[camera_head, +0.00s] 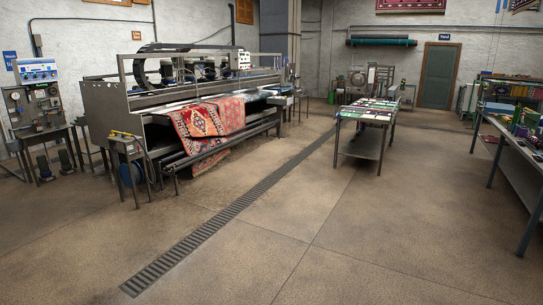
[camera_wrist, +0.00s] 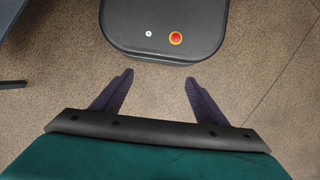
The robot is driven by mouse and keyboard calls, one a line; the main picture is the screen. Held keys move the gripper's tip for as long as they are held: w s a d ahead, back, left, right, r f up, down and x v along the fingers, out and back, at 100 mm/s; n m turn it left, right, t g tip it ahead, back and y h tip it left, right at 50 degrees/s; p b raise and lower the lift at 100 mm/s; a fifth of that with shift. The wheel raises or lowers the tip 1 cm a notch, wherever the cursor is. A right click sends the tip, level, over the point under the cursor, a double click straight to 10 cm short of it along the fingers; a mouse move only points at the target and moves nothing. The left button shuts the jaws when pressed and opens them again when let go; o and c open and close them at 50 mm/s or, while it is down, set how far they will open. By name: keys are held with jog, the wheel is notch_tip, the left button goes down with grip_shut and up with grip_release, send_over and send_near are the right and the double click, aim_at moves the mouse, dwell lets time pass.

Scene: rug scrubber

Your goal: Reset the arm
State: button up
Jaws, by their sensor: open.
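My gripper (camera_wrist: 158,82) shows in the wrist view, pointing down, with its two dark fingers spread apart and nothing between them. Ahead of the fingertips is the dark rounded top of my own base (camera_wrist: 165,22), with a red button on it. Concrete floor shows around and below the fingers. The head view does not show my arm or gripper.
A large rug-washing machine (camera_head: 130,100) with a red patterned rug (camera_head: 207,119) over its front stands at left. A work table (camera_head: 362,143) stands right of centre, and another bench (camera_head: 520,155) is at the right edge. A floor drain (camera_head: 240,205) crosses the open floor.

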jog(key=s+f+g, duration=0.1)
jog(key=s+f, duration=0.3)
jog(key=s, duration=0.3)
jog(key=shift+f+b, duration=0.25)
jog(key=shift+b, duration=0.2)
dwell(0.6)
